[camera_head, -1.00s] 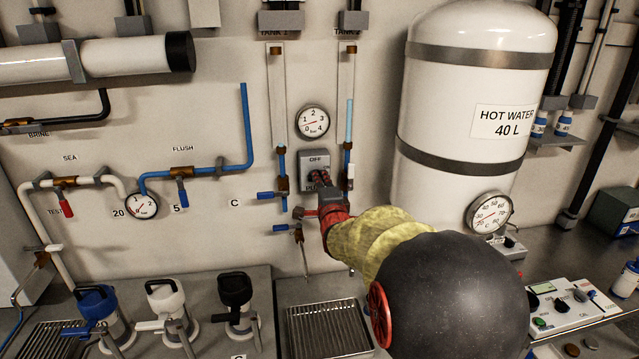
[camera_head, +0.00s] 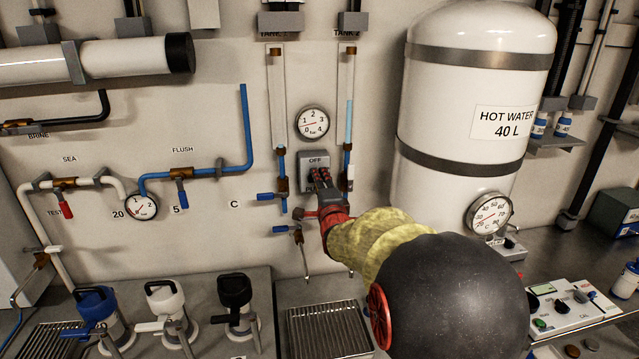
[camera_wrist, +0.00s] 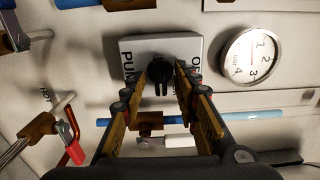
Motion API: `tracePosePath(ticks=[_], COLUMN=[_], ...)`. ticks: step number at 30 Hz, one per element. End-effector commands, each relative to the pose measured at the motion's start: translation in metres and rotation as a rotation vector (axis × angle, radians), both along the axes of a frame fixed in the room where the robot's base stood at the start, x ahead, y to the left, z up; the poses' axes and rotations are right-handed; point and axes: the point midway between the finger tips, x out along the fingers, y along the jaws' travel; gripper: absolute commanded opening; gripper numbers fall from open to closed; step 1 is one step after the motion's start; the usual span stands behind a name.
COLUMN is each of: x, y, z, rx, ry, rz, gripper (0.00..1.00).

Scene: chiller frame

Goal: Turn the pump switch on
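The pump switch is a grey box (camera_head: 309,158) on the wall, marked OFF at its top. In the wrist view its plate (camera_wrist: 187,46) reads PUMP at left and OFF at right. The black knob (camera_wrist: 160,72) stands on the plate, its grip pointing down in that picture. My gripper (camera_head: 320,176) is in front of the box and hides the knob in the head view. In the wrist view my gripper (camera_wrist: 168,78) has its fingers apart, one tip on each side of the knob. I cannot tell whether they touch it.
A pressure gauge (camera_head: 312,123) sits above the switch. Tank sight tubes (camera_head: 349,118) with blue valves (camera_head: 267,196) flank it closely. The hot water tank (camera_head: 467,110) stands to the right. A drain grate (camera_head: 328,330) lies below.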

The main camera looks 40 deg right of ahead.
Motion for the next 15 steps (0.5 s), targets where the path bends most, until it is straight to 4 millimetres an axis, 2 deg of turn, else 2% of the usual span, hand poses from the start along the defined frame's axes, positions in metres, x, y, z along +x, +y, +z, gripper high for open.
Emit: tracePosePath(ticks=[8, 15], x=[-0.012, -0.048], y=[0.007, 0.030], z=[0.001, 0.002], rx=[-0.001, -0.002], ry=[-0.001, -0.001], rz=[0.000, 0.000], gripper=[0.30, 0.30])
